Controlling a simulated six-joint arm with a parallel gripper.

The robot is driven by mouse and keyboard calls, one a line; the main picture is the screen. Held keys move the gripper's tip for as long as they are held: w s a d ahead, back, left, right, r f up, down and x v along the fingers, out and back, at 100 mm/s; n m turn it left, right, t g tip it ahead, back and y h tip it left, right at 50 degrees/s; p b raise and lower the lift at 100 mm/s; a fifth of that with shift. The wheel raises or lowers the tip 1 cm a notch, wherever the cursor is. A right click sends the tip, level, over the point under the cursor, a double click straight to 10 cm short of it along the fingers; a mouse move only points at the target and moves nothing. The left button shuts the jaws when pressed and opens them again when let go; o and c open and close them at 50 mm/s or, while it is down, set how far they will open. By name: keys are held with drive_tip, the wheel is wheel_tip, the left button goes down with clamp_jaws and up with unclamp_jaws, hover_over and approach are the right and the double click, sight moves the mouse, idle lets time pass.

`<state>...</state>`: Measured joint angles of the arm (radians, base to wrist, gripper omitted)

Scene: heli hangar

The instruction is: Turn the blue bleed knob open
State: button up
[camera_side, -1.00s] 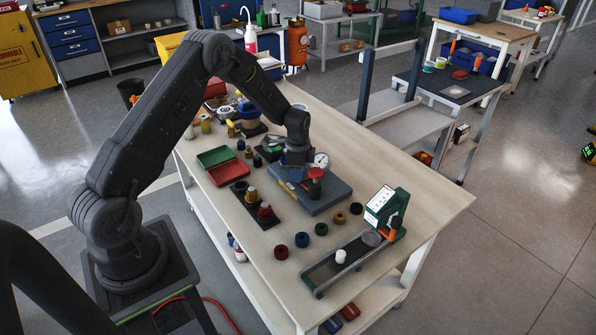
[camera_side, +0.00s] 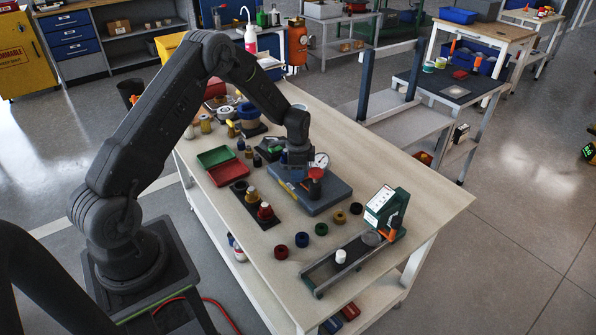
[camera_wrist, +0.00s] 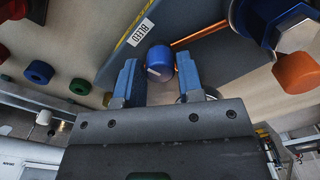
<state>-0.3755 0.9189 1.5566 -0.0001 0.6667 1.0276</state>
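The blue bleed knob (camera_wrist: 160,60) shows in the wrist view as a round cap with a white mark on its near edge, beside a "BLEED" label (camera_wrist: 141,32). My gripper (camera_wrist: 158,78) is open, with one blue finger on each side of the knob in the picture and a small gap at both sides. I cannot tell how far down the fingers reach along it. In the side view my gripper (camera_side: 296,163) is over the far-left part of the blue-grey block (camera_side: 322,200) and hides the knob.
A red knob (camera_side: 315,174) and a dial gauge (camera_side: 321,160) stand on the block close to my gripper. A copper pipe (camera_wrist: 200,33) runs from near the knob to a large blue fitting (camera_wrist: 272,22). Red and green trays (camera_side: 228,172) and several coloured caps lie around the block.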

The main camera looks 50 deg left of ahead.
drive_tip(key=o, duration=0.3)
drive_tip(key=shift+o, duration=0.2)
wheel_tip(320, 180, up, 14)
idle(0.4)
drive_tip(key=shift+f, duration=0.1)
